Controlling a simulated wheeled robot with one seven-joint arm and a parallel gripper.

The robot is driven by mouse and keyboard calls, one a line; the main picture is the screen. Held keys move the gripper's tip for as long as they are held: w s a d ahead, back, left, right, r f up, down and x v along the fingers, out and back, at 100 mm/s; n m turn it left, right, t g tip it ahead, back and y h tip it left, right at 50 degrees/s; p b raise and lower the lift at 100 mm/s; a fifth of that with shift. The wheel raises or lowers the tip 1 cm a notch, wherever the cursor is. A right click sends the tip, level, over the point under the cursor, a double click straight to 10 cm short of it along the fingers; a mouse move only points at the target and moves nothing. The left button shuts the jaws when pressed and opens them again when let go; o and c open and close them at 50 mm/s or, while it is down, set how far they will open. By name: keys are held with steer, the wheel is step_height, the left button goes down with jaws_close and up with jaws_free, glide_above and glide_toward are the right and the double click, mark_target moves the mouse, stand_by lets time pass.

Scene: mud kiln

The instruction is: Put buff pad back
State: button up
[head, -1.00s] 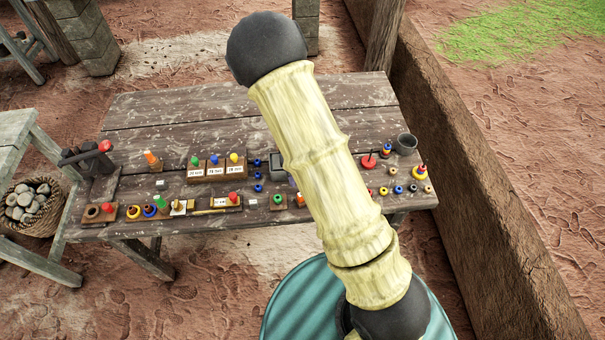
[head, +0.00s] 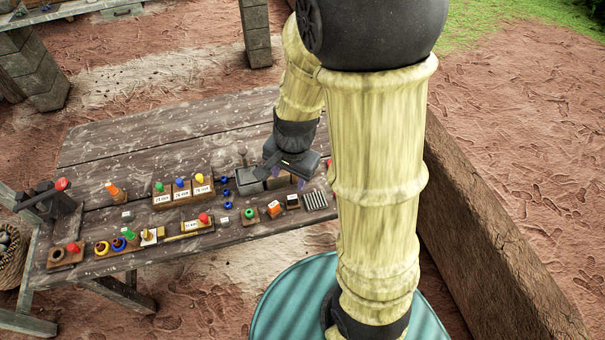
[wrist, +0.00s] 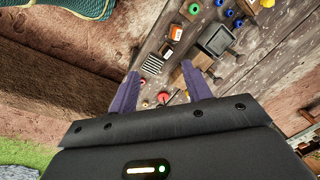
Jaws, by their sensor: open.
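My gripper (head: 288,176) is over the right part of the wooden table in the head view, partly behind my arm. In the wrist view its two purple fingers (wrist: 160,69) are apart with nothing held between them. I cannot tell for sure which object is the buff pad. A tan block (head: 279,181) beside the grey box is partly covered by my gripper. Small blocks lie near it: one orange-topped (head: 274,209), one dark with a pale label (head: 293,202), and a striped plate (head: 315,200). The striped plate also shows between the fingers in the wrist view (wrist: 152,66).
The grey open box (head: 249,181) stands left of my gripper; it also shows in the wrist view (wrist: 216,39). Labelled blocks with coloured knobs (head: 182,191) and blue spools (head: 226,193) are further left. A red disc (wrist: 163,98) lies near the fingers. The table's back is clear.

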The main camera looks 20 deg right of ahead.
steer(key=s+r+n, duration=0.1)
steer(key=n, duration=0.2)
steer(key=s+d+r+n, duration=0.1)
steer(key=n, duration=0.2)
steer(key=s+r+n+t, duration=0.1)
steer(key=s+r+n, duration=0.1)
steer(key=n, duration=0.1)
steer(key=shift+d+n+h, duration=0.3)
steer(key=shift+d+h, duration=0.1)
